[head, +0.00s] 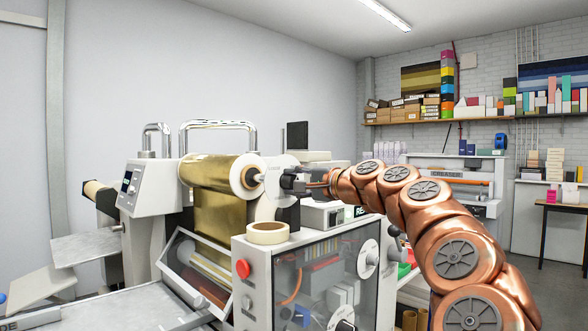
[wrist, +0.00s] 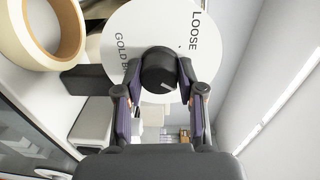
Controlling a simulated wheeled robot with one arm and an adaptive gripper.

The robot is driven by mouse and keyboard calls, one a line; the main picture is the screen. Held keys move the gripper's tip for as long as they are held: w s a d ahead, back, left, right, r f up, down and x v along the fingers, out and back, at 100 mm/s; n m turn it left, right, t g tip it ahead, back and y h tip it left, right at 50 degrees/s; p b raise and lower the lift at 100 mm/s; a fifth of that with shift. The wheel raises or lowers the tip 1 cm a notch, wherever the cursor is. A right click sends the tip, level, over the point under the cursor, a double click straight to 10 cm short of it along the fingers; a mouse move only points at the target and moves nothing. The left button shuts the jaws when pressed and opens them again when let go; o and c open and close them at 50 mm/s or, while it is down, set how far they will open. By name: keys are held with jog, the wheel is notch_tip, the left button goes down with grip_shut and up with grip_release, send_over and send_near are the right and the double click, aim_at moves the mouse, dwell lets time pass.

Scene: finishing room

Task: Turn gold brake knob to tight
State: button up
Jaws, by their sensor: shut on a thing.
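The gold brake knob (wrist: 158,62) is a black round knob on a white dial disc (wrist: 125,20) in the wrist view. The disc reads "LOOSE" at its upper right and "GOLD B…" at its left; no "tight" mark is visible. A short pale pointer line on the knob points down and slightly right, away from "LOOSE". My gripper (wrist: 160,72) is shut on the knob, one finger on each side. In the head view my gripper (head: 294,183) reaches the disc (head: 281,168) at the end of the gold foil roll (head: 215,170); it hides the knob there.
A cream tape roll (head: 267,233) lies on the machine cabinet just below the disc. A red button (head: 242,268) and a clear-fronted panel (head: 325,285) are on the cabinet. A grey control box (head: 322,214) stands close beside my gripper. Shelves and a table are farther back.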

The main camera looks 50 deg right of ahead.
jog(key=shift+r+m+p, duration=0.1)
jog(key=shift+m+p, duration=0.9)
jog(key=shift+m, duration=0.1)
jog(key=o, duration=1.2)
jog(key=shift+c, duration=0.2)
jog(key=shift+s, duration=0.15)
jog(key=s, duration=1.1)
jog(key=shift+s, duration=0.4)
jog(key=shift+r, duration=0.1)
jog(key=shift+a, duration=0.1)
